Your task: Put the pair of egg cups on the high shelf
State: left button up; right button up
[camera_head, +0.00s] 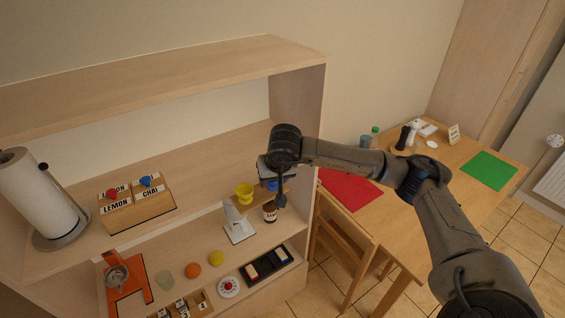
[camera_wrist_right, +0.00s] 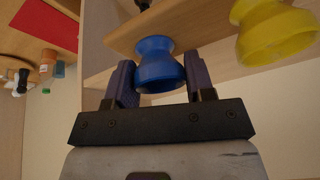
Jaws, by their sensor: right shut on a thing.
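The blue egg cup (camera_wrist_right: 158,62) is between the two fingers of my right gripper (camera_wrist_right: 161,82), which is shut on it. In the head view only a little of the blue egg cup (camera_head: 271,185) shows beneath the right gripper (camera_head: 272,178). The yellow egg cup (camera_head: 243,192) stands apart, just left of the blue one, by the front of the shelving unit. It also shows at the upper right of the wrist view (camera_wrist_right: 275,30). The high shelf of the unit looks to be the empty top board (camera_head: 160,82). My left gripper is not in view.
On the middle level stand a paper towel roll (camera_head: 38,198) and a wooden box of labelled tea (camera_head: 135,205). A table with a red mat (camera_head: 348,188) is at right.

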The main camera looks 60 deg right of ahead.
jog(key=s+d+r+m+g+h+b, duration=0.1)
jog(key=s+d+r+m, duration=0.2)
jog(key=d, duration=0.4)
jog(key=s+d+r+m+b, duration=0.2)
jog(key=d+r, duration=0.4)
jog(key=d, duration=0.1)
jog(key=w+d+f+p, duration=0.1)
jog(key=w+d+f, duration=0.1)
jog(key=w+d+f+p, duration=0.1)
jog(key=w+f, duration=0.1)
jog(key=w, duration=0.1)
jog(key=w+d+f+p, duration=0.2)
jog(key=w, duration=0.1)
jog(key=shift+w+d, duration=0.25)
jog(key=shift+d, duration=0.05)
jog(key=shift+w+d+f, duration=0.25)
jog(key=shift+w+f, duration=0.1)
jog(key=shift+w, duration=0.05)
jog(key=shift+f+p, duration=0.9)
jog(key=shift+f, duration=1.2)
jog(key=shift+f, duration=0.15)
jog(key=o, duration=1.1)
